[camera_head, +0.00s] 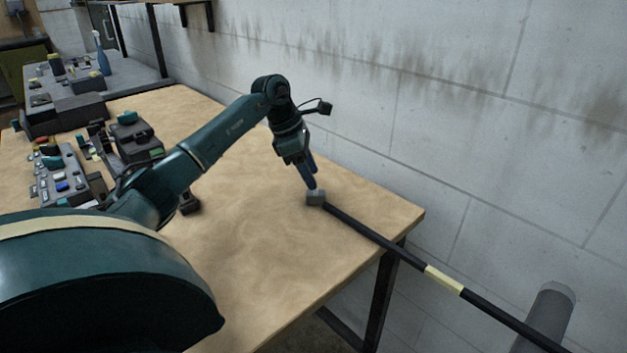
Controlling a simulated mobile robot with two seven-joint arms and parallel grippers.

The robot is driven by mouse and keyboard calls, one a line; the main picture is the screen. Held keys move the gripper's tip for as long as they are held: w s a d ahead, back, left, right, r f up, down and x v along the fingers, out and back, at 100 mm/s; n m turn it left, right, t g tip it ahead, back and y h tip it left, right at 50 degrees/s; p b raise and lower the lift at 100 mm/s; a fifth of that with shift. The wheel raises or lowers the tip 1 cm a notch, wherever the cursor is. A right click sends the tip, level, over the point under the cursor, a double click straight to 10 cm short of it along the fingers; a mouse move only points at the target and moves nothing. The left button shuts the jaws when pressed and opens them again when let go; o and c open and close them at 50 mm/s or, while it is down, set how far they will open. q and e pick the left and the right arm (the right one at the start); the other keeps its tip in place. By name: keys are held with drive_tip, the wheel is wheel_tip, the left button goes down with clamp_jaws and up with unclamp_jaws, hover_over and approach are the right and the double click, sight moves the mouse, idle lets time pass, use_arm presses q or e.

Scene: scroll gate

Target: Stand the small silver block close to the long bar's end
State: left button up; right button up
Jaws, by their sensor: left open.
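The small silver block (315,198) rests on the wooden table top, right at the near-table end of the long black bar (390,246). I cannot tell whether the block and the bar's end touch. The bar has a pale yellow band (444,280) and runs over the table's right edge towards the lower right. My left gripper (312,186) points down just above the block, with its fingertips close to the block's top. It is open, and the gap between its fingers is hard to see. My right gripper is not in view.
The wooden table (262,262) is clear around the block and in front. Control boxes with buttons (62,178) stand at the left. A grey block wall (400,90) rises behind the table. A grey pipe (548,318) stands at the lower right.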

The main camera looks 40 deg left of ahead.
use_arm(q)
drive_tip(key=v, duration=0.9)
drive_tip(key=shift+s+r, duration=0.1)
drive_tip(key=shift+s, duration=0.1)
